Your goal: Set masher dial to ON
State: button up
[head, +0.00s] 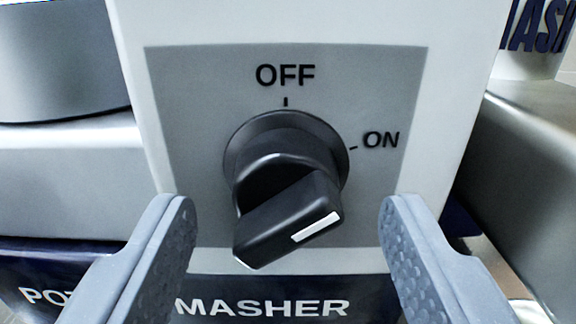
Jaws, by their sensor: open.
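The black masher dial (275,215) is in the middle of the head view, on a grey panel (185,110) of a white housing. Its raised grip bar slants from lower left to upper right. The white pointer mark (317,227) is on the bar's right half and points right and somewhat up, roughly toward the ON label (380,140). The OFF label (285,76) is straight above the dial. My gripper (285,207) is open, with one finger on each side of the dial and a clear gap to it on both sides.
A blue band reading MASHER (262,308) runs below the panel. Metal surfaces stand left (60,170) and right (530,170) of the housing. A white cylinder with dark lettering (535,35) shows at the upper right.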

jog(key=shift+w, duration=0.65)
jog(key=c, duration=1)
jog(key=shift+o, duration=0.2)
jog(key=shift+a+m, duration=0.1)
jog(key=shift+m, duration=1.8)
jog(key=o, duration=1)
jog(key=shift+c, duration=0.2)
jog(key=shift+s, duration=0.15)
jog(key=s+p, duration=0.1)
jog(key=s, duration=1.2)
jog(key=shift+s+a+p, duration=0.2)
jog(key=shift+s+p, duration=0.05)
jog(key=shift+p, duration=0.05)
